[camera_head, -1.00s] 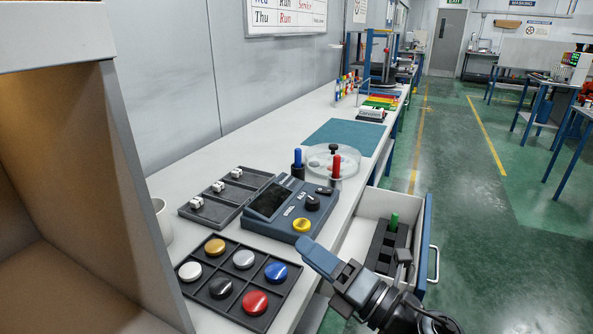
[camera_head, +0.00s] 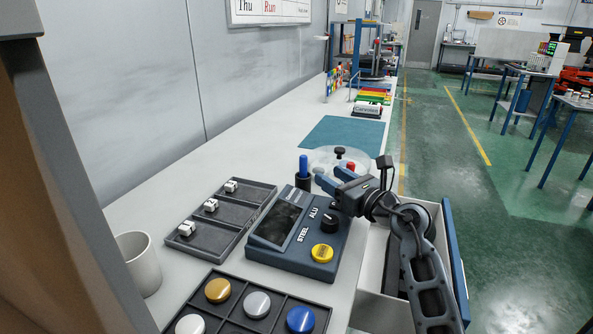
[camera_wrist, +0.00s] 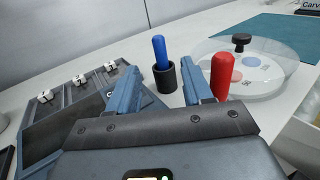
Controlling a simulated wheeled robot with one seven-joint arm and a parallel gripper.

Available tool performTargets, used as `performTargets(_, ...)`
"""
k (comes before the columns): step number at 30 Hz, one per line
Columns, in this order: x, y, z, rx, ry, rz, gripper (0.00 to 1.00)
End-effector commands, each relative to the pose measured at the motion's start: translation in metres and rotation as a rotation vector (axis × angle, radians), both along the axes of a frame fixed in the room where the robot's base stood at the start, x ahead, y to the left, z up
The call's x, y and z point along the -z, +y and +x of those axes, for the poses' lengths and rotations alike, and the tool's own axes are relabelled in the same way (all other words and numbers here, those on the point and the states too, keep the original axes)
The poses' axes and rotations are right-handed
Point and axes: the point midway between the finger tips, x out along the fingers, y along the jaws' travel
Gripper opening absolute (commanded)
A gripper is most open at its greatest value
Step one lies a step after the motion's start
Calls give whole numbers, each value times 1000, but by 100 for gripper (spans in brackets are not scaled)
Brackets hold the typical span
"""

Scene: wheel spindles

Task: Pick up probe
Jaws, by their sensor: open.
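A blue probe (camera_head: 303,164) stands upright in a black cup holder (camera_head: 303,183) beside the tester (camera_head: 322,271) with its yellow button. In the wrist view the blue probe (camera_wrist: 160,50) rises from its holder (camera_wrist: 165,78), beyond the fingertips and between their lines. A red probe (camera_head: 351,166) shows only its top behind my gripper (camera_head: 330,174); in the wrist view the red probe (camera_wrist: 222,75) is just right of the right finger. My gripper (camera_wrist: 150,70) is open and empty, above the bench behind the tester.
A clear round dish (camera_wrist: 288,85) with a black knob stands behind the probes. A dark tray (camera_head: 240,194) with small white blocks and a mug (camera_head: 138,262) are at left. An open drawer (camera_head: 375,260) lies under my arm, its contents mostly hidden.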

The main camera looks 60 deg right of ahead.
Motion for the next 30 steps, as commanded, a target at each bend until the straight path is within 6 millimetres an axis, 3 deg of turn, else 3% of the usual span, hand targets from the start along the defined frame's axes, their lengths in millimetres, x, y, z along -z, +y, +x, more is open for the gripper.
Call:
performTargets(9,-2,-25,44,-1,-3,2,50)
performTargets(17,-1,-33,60,-2,-3,2,50)
performTargets(24,0,-49,91,-2,-3,2,50)
performTargets(30,1,-54,100,-1,-2,2,50)
